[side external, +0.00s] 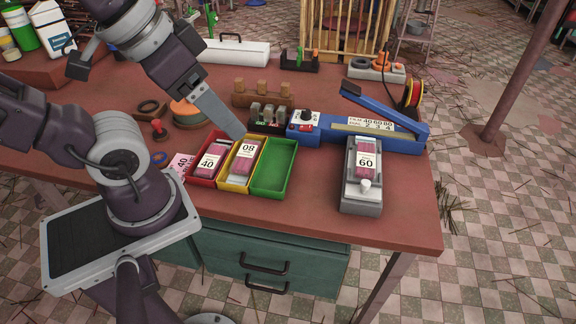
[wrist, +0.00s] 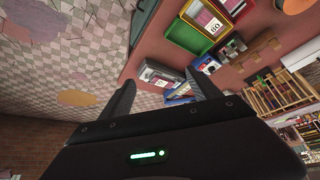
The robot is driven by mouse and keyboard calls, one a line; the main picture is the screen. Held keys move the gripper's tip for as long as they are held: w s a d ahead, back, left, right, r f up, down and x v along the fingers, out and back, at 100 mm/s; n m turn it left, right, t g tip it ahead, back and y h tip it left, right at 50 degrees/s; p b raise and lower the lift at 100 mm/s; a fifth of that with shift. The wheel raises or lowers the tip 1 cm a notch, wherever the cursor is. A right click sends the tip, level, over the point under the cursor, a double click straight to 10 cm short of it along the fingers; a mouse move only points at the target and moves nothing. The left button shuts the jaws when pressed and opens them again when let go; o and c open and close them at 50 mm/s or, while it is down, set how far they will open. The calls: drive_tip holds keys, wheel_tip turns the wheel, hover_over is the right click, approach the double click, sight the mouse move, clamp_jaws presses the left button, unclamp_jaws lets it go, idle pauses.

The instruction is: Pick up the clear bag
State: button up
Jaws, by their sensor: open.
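Several small clear bags with pink contents and white number labels are in view; I cannot tell which one is meant. The bag marked 60 (side external: 366,165) lies on a grey scale-like device (side external: 361,207) at the right. The bag marked 40 (side external: 209,160) lies in a red tray (side external: 195,180), and the bag marked 80 (side external: 245,157) lies in a yellow tray (side external: 235,187). My gripper (side external: 238,133) is above the back of the yellow tray, its fingers overlapping in this view. In the wrist view, my gripper (wrist: 163,86) is open and empty.
An empty green tray (side external: 272,172) sits right of the yellow one. A blue sealer with a raised lever (side external: 385,110) stands behind the grey device. A wooden block rack (side external: 262,95) is further back. The table front between green tray and device is clear.

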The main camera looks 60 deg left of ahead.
idle(0.4)
drive_tip(key=n+g, duration=0.5)
drive_tip(key=n, duration=0.3)
hover_over(366, 155)
drive_tip(key=s, duration=0.1)
wheel_tip(366, 155, down, 13)
drive_tip(key=shift+n+g, duration=0.3)
drive_tip(key=shift+n, duration=0.2)
drive_tip(key=f, duration=0.6)
drive_tip(key=w+f, duration=0.1)
drive_tip(key=f, duration=0.2)
drive_tip(key=shift+f, duration=0.45)
drive_tip(key=c, duration=1.5)
